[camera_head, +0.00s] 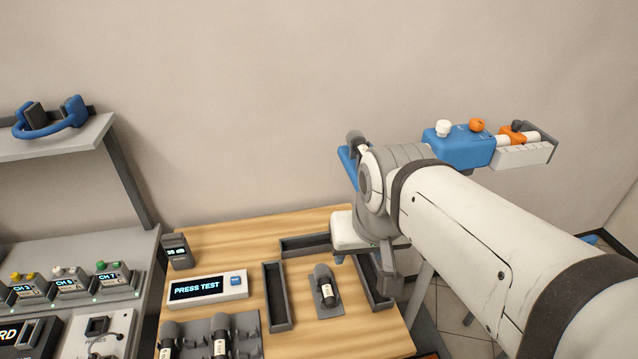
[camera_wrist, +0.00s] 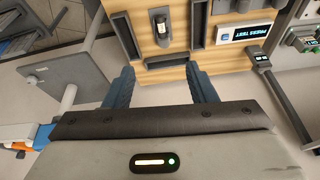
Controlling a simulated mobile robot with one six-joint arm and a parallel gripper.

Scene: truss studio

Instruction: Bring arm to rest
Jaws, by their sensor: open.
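My gripper (camera_wrist: 163,80) is open, with its two blue fingers apart and nothing between them in the wrist view. In the head view my white arm reaches in from the lower right, and the gripper hangs over the right part of the wooden table (camera_head: 235,235). The fingertips are mostly hidden there. A dark cylindrical device with a white label (camera_head: 326,290) lies on a grey plate on the table, apart from the gripper. It also shows beyond the fingers in the wrist view (camera_wrist: 162,27).
Dark trays (camera_head: 276,297) surround the device. A "PRESS TEST" box with a blue button (camera_head: 207,288) and a small meter (camera_head: 177,251) stand left. Several cylindrical devices sit in front. Shelves with a blue headset (camera_head: 52,118) are far left. A blue box (camera_head: 458,146) is behind my arm.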

